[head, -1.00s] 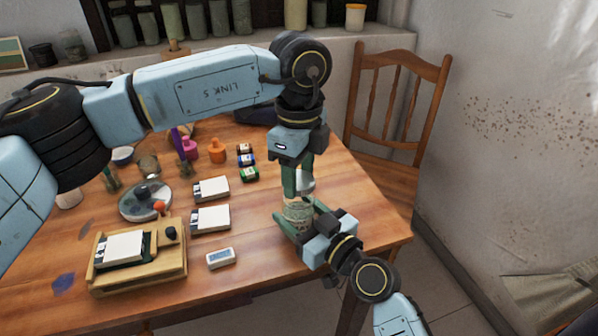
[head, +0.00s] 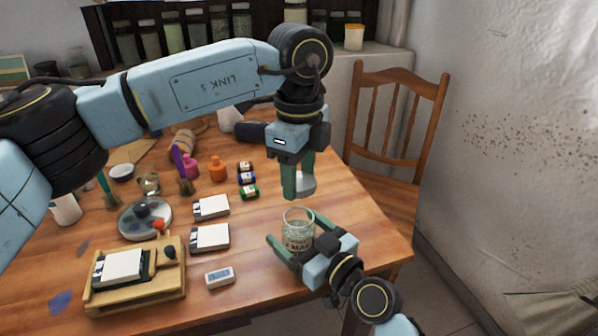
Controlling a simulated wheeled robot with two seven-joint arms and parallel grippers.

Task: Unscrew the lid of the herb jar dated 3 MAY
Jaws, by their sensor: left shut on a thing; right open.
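The glass herb jar (head: 298,229) stands upright near the table's right edge. Its mouth is uncovered, and its label shows "MAY"; the day number is hard to read. My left gripper (head: 297,187) is shut on the pale metallic lid (head: 307,184) and holds it above the jar, clear of the rim. The green fingers partly hide the lid. My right gripper (head: 303,243) is open low at the jar, with its fingers on either side of it; whether they touch the glass I cannot tell.
White boxes (head: 210,238), a small digital device (head: 219,276) and a wooden stand (head: 135,285) lie left of the jar. A wooden chair (head: 398,130) is beyond the table's (head: 365,225) right edge.

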